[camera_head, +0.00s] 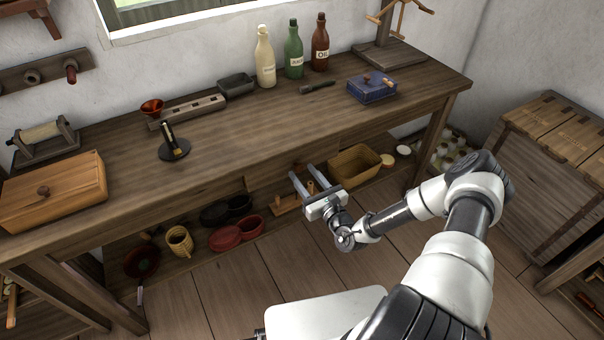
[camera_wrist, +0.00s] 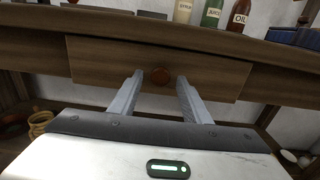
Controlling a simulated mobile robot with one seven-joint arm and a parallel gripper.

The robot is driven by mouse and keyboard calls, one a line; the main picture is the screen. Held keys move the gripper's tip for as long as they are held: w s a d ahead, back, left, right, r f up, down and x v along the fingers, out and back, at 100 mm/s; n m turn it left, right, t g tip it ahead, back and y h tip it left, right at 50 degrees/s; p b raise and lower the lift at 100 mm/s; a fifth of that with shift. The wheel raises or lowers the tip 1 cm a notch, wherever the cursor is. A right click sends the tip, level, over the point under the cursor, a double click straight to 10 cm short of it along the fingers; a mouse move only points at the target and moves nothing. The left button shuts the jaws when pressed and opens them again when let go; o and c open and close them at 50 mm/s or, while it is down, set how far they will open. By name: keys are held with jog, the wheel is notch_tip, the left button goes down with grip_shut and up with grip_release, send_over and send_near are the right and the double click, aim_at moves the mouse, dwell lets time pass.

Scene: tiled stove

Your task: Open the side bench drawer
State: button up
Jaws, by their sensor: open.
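The bench drawer (camera_wrist: 110,65) is a brown wooden front under the bench top, and it looks shut in the wrist view. Its round reddish-brown knob (camera_wrist: 160,76) sits between my two open fingers in that view. My gripper (camera_wrist: 160,88) is open and empty, pointing at the drawer front; whether the fingertips reach around the knob is hard to tell. In the head view my gripper (camera_head: 304,178) is in front of the bench's front edge, with the drawer front (camera_head: 255,178) partly visible to its left.
The bench top (camera_head: 250,135) carries bottles (camera_head: 294,50), a blue box (camera_head: 372,88) and a wooden box (camera_head: 55,192). Bare floor (camera_head: 185,305) lies in front.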

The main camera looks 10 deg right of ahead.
jog(key=shift+x, duration=0.9)
jog(key=shift+c, duration=0.4)
grip_shut()
jog(key=p+v, duration=0.5)
jog(key=v, duration=1.2)
jog(key=shift+s, duration=0.2)
jog(key=shift+o, duration=0.4)
grip_release()
